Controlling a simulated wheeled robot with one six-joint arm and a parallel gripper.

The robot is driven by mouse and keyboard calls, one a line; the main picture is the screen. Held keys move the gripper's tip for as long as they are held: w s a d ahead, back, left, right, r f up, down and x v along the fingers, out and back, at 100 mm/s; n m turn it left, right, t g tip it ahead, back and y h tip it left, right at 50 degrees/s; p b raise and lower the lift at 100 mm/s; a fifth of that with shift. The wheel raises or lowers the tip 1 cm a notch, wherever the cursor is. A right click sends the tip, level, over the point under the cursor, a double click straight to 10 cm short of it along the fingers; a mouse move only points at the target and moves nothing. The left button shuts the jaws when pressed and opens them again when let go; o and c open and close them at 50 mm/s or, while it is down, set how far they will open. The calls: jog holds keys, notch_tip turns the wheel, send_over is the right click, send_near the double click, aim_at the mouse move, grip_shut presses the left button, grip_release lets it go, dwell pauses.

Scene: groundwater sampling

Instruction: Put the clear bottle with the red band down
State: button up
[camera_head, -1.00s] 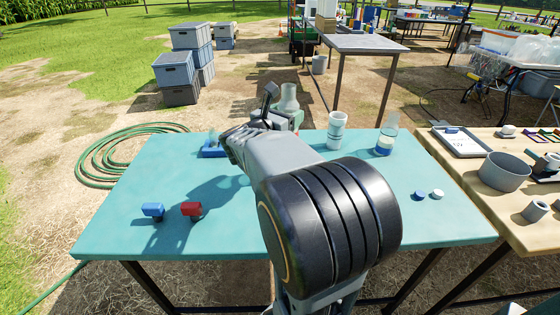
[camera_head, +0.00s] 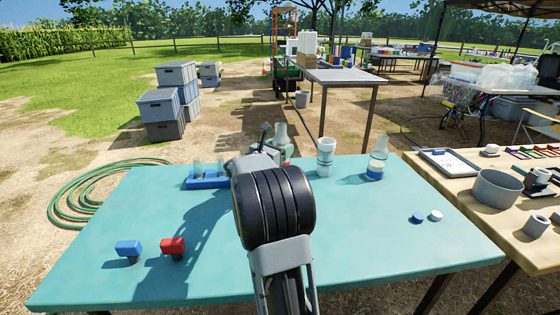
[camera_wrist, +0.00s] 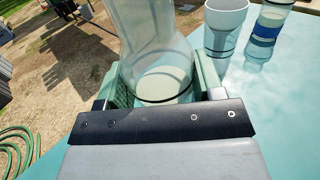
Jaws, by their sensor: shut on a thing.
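My gripper (camera_wrist: 163,88) is shut on a clear bottle (camera_wrist: 152,45), with a finger on each side of it in the wrist view. The bottle looks about upright there. Its lower part is hidden by my gripper and wrist. No red band shows clearly on it. I cannot tell whether its base touches the table.
A white cup (camera_head: 325,160) and a clear bottle with a blue band (camera_head: 376,165) stand right of the held bottle. A blue rack (camera_head: 205,181) is to its left.

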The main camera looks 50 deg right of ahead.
jog(key=shift+w+d+f, duration=0.2)
jog(key=shift+d+f, duration=0.15)
jog(key=shift+f, duration=0.1)
jog(key=shift+w+d+f+b, duration=0.15)
jog(key=shift+f+b, duration=0.35)
jog(key=shift+f, duration=1.25)
jog(key=shift+f+b, duration=0.2)
jog(key=shift+b, duration=0.1)
jog(key=o, duration=1)
jog(key=shift+o, duration=0.2)
jog(key=shift+r, duration=0.1)
jog(key=shift+r+p, duration=0.2)
jog(key=shift+p, duration=0.25)
jog(key=a, duration=0.8)
jog(key=s+a, duration=0.1)
jog(key=a, duration=0.3)
jog(key=shift+f, duration=0.1)
